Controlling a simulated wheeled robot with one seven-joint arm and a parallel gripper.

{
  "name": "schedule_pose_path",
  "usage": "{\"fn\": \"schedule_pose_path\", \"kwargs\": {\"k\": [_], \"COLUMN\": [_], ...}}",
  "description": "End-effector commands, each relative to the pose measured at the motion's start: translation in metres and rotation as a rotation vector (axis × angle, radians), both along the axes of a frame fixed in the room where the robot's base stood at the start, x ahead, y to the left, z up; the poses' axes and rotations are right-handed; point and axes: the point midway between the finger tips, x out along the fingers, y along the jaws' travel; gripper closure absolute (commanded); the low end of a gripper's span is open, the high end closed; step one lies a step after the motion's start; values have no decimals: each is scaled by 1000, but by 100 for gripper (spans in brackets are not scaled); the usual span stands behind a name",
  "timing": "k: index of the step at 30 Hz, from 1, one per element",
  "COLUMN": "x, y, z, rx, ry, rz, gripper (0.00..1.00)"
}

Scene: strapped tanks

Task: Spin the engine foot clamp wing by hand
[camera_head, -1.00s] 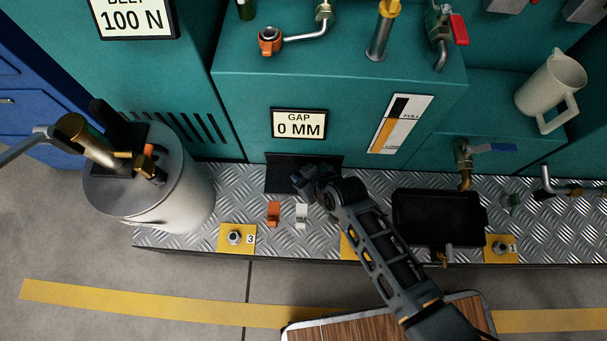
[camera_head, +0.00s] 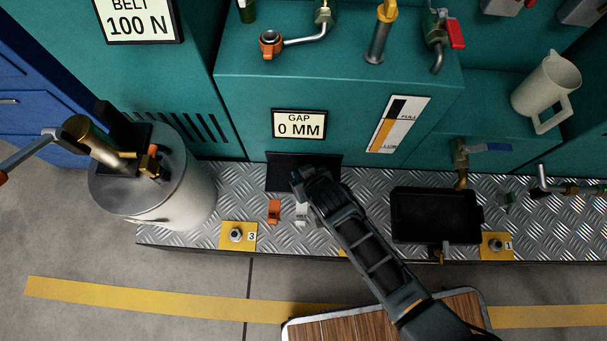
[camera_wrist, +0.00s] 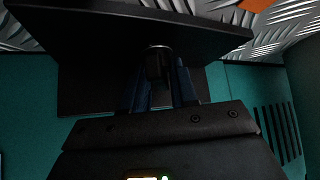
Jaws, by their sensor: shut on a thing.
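My gripper (camera_head: 297,182) is at the black foot bracket (camera_head: 276,178) below the "GAP 0 MM" sign (camera_head: 299,124). In the wrist view, my two bluish fingers (camera_wrist: 160,85) close on a dark rounded piece (camera_wrist: 158,62) beside the bracket's black plate (camera_wrist: 100,30). This piece seems to be the clamp wing; its full shape is hidden between the fingers. In the head view my wrist covers it.
Orange (camera_head: 274,211) and white (camera_head: 301,213) small blocks stand on the tread plate close to my wrist. A black tray (camera_head: 435,215) is right of my arm. A white drum (camera_head: 185,190) with a pump stands at the left.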

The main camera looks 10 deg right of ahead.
Motion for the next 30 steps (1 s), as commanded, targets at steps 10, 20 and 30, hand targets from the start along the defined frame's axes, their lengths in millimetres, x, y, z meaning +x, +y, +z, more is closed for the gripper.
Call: {"fn": "schedule_pose_path", "kwargs": {"k": [10,20,30], "x": [-1,0,0], "y": [-2,-1,-1], "z": [-1,-4,-1], "rx": [-2,-1,0], "ry": [3,2,3], "rz": [-20,-117,-136], "gripper": [100,100,56]}}
